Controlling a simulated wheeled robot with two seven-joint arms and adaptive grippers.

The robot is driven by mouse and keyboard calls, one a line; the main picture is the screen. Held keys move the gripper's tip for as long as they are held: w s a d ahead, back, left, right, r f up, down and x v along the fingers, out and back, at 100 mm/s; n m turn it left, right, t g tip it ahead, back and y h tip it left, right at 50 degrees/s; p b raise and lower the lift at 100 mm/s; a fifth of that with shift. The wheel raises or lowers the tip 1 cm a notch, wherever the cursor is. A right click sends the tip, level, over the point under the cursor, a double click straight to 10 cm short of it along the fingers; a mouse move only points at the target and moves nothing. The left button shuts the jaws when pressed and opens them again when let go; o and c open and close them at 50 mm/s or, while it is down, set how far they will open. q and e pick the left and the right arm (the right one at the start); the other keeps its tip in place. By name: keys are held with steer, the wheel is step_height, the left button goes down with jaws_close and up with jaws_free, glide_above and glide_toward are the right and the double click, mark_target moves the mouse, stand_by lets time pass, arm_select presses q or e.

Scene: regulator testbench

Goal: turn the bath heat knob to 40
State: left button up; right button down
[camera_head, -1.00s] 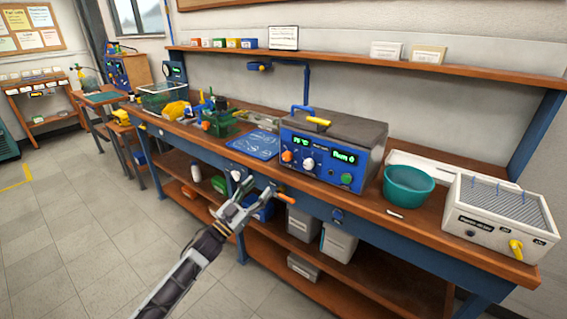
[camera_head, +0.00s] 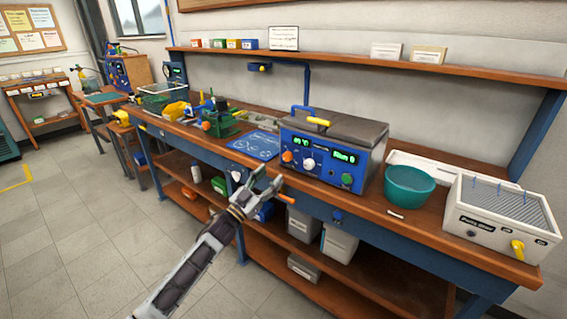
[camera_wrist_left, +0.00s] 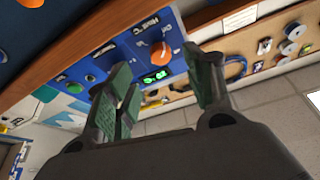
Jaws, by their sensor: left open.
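The bath unit (camera_head: 330,147) is a grey box with a blue front panel, standing on the bench. Its panel has green displays, the left one reading about 35 °C. Below are an orange knob (camera_head: 287,156), a white pointer knob (camera_head: 308,164) and a green button (camera_head: 347,179). Their labels are too small to read here. My left gripper (camera_head: 270,175) is open and empty, in front of the bench edge, lower left of the panel and apart from the knobs. In the left wrist view, its green-padded fingers (camera_wrist_left: 158,66) are spread, with an orange knob on a blue panel beyond.
A wooden bench (camera_head: 405,228) with a blue front rail lies below the unit. A blue mat (camera_head: 255,145) is left of the unit. A teal bowl (camera_head: 408,186) and a white box (camera_head: 500,215) stand to its right. An upper shelf (camera_head: 350,62) runs along the wall.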

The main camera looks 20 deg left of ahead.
mark_target(285, 160)
arm_select(q)
steer(key=shift+b+x, duration=0.3)
steer(key=shift+x, duration=3.6)
steer(key=shift+w, duration=0.1)
arm_select(e)
steer(key=shift+w+a+r, duration=0.1)
steer(key=shift+a+r, duration=0.05)
steer(key=shift+r, duration=0.4)
steer(key=shift+w+a+r, duration=0.1)
steer(key=shift+r, duration=0.45)
arm_select(q)
steer(key=shift+c, duration=0.3)
arm_select(e)
steer(key=shift+s, duration=0.1)
arm_select(q)
steer(key=c, duration=1)
arm_select(e)
steer(key=shift+s+f, duration=0.2)
